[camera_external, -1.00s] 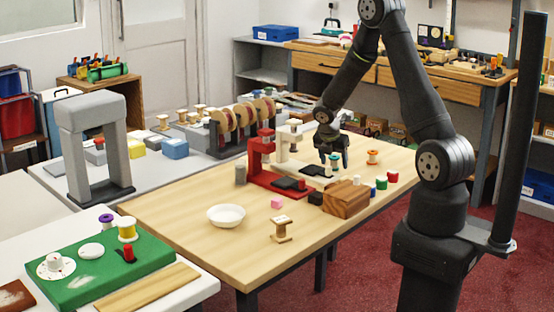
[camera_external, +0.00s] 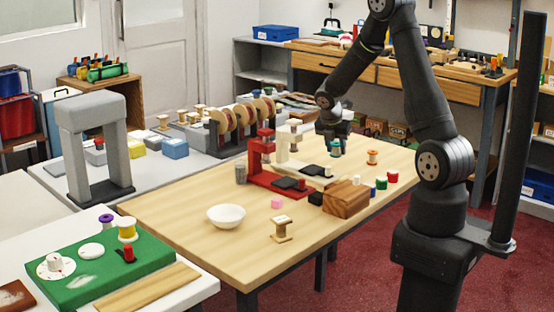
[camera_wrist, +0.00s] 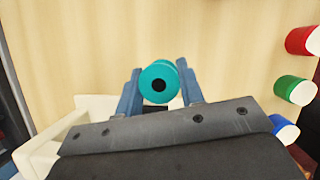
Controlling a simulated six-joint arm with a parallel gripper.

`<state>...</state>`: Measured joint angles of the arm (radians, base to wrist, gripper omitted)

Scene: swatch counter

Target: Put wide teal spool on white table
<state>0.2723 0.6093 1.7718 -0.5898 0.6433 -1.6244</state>
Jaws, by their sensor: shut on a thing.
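The wide teal spool (camera_external: 335,150) is held between the fingers of my gripper (camera_external: 335,139), above the wooden table near the cream press. In the wrist view the spool (camera_wrist: 155,75) shows its round teal end with a dark centre hole, between two blue-grey fingers of my gripper (camera_wrist: 159,88). My gripper is shut on it. The white table (camera_external: 190,287) is at the front left in the external view, with a green board on part of it.
A red press (camera_external: 262,160) and a cream press (camera_external: 291,158) stand beside the gripper. The green board (camera_external: 85,280) holds several items.

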